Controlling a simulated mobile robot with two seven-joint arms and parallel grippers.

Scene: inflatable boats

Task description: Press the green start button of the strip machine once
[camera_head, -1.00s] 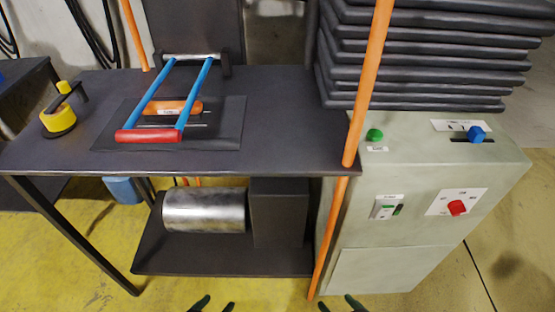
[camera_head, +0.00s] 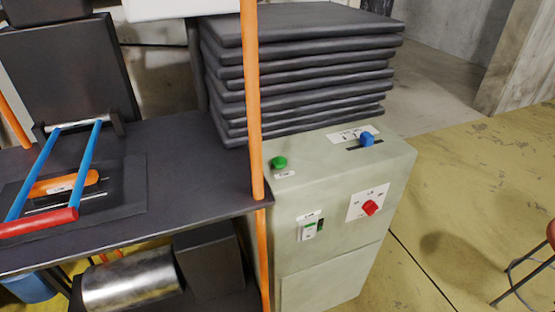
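The strip machine (camera_head: 335,260) is a pale green-grey cabinet right of the dark table. Its green start button (camera_head: 279,162) is a round knob on the top face, near the left edge, with a small white label in front of it. A blue knob (camera_head: 367,139) sits on a slotted plate on the same top face. A red rotary knob (camera_head: 370,207) and a small switch plate (camera_head: 309,228) are on the front. Nothing covers the green button. Neither of my grippers is in view.
An orange post (camera_head: 251,100) stands just left of the green button. A stack of dark slabs (camera_head: 300,70) rises behind the button. The dark table (camera_head: 180,185) carries a blue-and-red frame (camera_head: 60,185). Open yellow floor lies to the right, with a stool (camera_head: 540,265) at the edge.

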